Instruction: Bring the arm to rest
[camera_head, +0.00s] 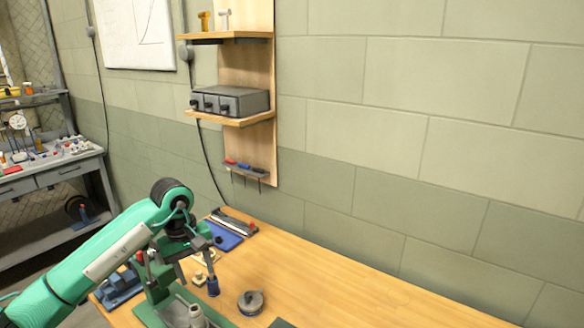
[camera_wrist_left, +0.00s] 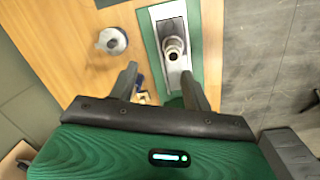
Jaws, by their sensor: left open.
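My left arm, green with dark joints, comes in from the left in the head view. Its left gripper (camera_head: 193,262) points down over the near left part of the wooden bench (camera_head: 345,285). In the left wrist view the two fingers of the left gripper (camera_wrist_left: 160,88) stand wide apart with nothing held between them. Beyond them lies a green base with a metal plate and an upright grey cylindrical part (camera_wrist_left: 174,47); this part also shows in the head view (camera_head: 196,316). My right gripper is not in view.
A blue tray (camera_head: 226,241) and a blue-grey vise-like tool (camera_head: 120,287) lie nearby. Wall shelves hold a grey box (camera_head: 230,101). The bench's right part is largely clear.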

